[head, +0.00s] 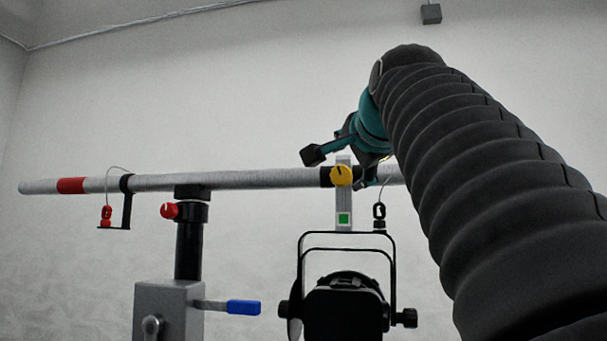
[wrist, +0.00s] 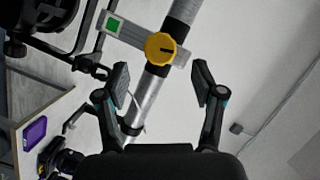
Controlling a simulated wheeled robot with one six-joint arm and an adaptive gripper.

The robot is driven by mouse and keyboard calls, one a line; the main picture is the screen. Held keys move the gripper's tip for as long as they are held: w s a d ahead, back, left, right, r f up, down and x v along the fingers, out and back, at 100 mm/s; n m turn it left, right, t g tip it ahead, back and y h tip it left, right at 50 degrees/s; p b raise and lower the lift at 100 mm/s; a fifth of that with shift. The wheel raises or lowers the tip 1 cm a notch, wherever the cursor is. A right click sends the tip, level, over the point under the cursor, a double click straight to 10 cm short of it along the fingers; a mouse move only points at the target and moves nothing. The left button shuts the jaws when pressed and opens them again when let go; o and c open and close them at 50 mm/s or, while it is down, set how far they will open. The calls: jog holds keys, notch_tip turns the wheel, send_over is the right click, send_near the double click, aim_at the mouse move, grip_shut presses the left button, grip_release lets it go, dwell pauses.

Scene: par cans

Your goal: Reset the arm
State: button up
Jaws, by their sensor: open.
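My gripper (head: 342,155) is at the horizontal bar (head: 250,179) in the head view, right by the clamp with the yellow knob (head: 341,175). In the wrist view my gripper (wrist: 160,84) is open and empty, its two fingers apart on either side of the bar (wrist: 148,101) in the picture. The yellow knob (wrist: 160,47) and the clamp's green square (wrist: 113,25) lie just beyond the fingertips. I cannot tell whether a finger touches the bar. My arm hides the bar's right end in the head view.
A black par can (head: 343,308) hangs under the clamp in its yoke. A grey stand (head: 168,308) with a blue handle (head: 243,307) bears the bar at left. Red safety clip (head: 106,213) hangs further left. In the wrist view a purple object (wrist: 35,133) rests on a table (wrist: 52,112).

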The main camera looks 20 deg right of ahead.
jog(key=shift+s+a, duration=0.1)
jog(key=shift+s, duration=0.25)
dwell(0.3)
jog(key=w+a+f+n+g+y, duration=0.1)
jog(key=a+f+n, duration=0.1)
jog(key=f, duration=0.6)
jog(key=w+a+f+n+g+y, duration=0.1)
jog(key=a+f+n+g, duration=0.1)
jog(key=f, duration=0.5)
jog(key=s+a+f+n+g+y, duration=0.1)
jog(key=s+a+f+n+g, duration=0.1)
jog(key=f, duration=1.2)
jog(key=s+a+f+n+g, duration=0.2)
jog(key=s+a+f+n, duration=0.2)
jog(key=f, duration=1.1)
jog(key=s+a+f+n+g+y, duration=0.1)
jog(key=s+a+f+n+g, duration=0.2)
jog(key=f, duration=1.2)
jog(key=s+a+n, duration=0.1)
jog(key=s+n, duration=0.2)
jog(key=s, duration=0.3)
jog(key=shift+s+f+y, duration=0.15)
jog(key=shift+f+y, duration=0.1)
jog(key=shift+y, duration=0.05)
